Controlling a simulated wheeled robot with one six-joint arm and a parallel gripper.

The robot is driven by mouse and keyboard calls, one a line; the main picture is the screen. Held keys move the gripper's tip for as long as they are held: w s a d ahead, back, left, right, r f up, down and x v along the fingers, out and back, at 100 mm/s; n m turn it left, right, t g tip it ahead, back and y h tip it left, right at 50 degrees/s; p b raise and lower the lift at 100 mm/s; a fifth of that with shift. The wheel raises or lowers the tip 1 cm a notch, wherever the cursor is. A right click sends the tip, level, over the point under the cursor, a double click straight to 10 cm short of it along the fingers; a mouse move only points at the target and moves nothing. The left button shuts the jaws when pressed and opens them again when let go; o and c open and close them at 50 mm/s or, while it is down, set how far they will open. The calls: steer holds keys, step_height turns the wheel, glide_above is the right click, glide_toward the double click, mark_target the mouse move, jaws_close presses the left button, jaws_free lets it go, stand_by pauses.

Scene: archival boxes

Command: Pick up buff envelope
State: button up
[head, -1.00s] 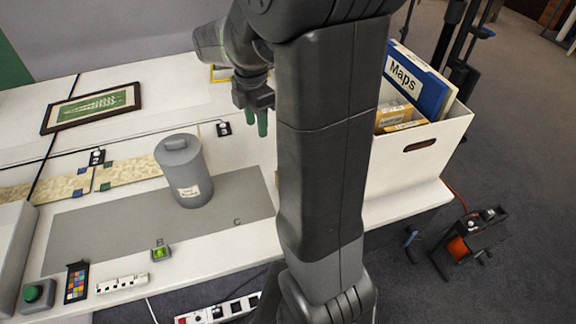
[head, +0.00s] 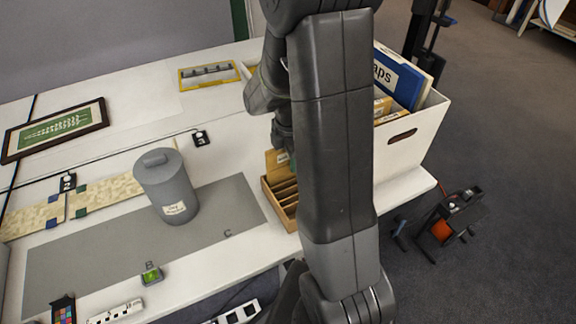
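My gripper (head: 284,140) is partly hidden behind my own arm, just above a small wooden divided rack (head: 283,197). Its fingertips are mostly covered, so I cannot see whether it is open or shut. A tan, labelled piece (head: 277,161) stands upright at the rack's back, beside the gripper. I cannot tell whether it is the buff envelope or whether the gripper touches it. Other yellow-tan items (head: 381,107) stand in the white box (head: 425,122) to the right, partly behind my arm.
A grey lidded canister (head: 168,190) stands on the grey mat (head: 95,252), left of the rack. A blue Maps folder (head: 398,78) rises from the white box. A framed green picture (head: 55,128) and a yellow-framed item (head: 208,76) lie farther back. The mat's right part is clear.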

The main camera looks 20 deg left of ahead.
steer(key=shift+f, duration=0.1)
jaws_close()
